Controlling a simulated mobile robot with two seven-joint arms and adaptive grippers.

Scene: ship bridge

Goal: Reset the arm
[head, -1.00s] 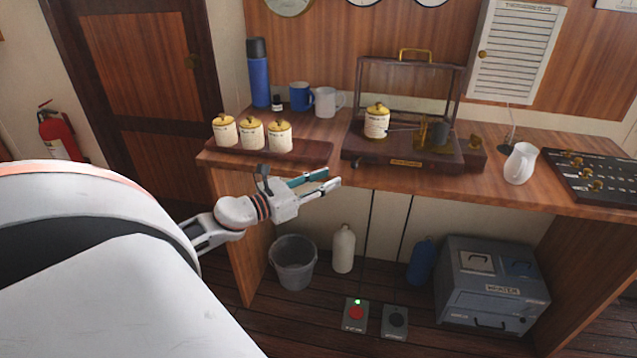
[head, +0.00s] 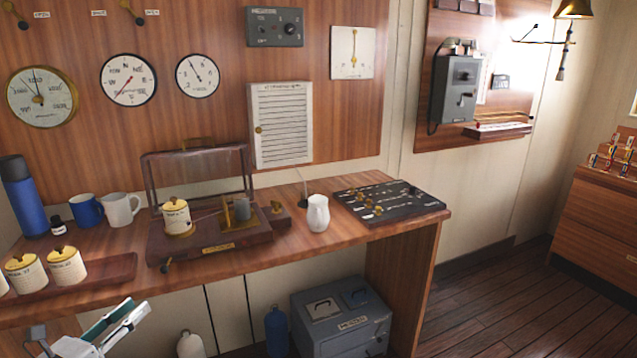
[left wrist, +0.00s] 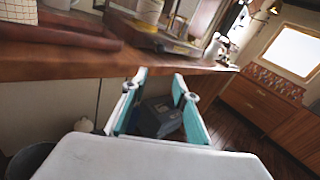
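My left gripper (head: 118,322) is at the lower left of the head view, in front of the desk's front edge and below the canisters. In the left wrist view its two teal-lined fingers (left wrist: 160,88) stand apart with nothing between them, near the desk edge. Part of my left arm is cut off by the bottom of the head view. My right arm and gripper are in neither view.
The wooden desk (head: 285,262) carries a canister tray (head: 95,275), a glass-lidded instrument case (head: 208,246), a white jug (head: 318,213) and a dark switch panel (head: 390,201). A grey box (head: 340,315) stands beneath. Open floor (head: 495,305) lies to the right.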

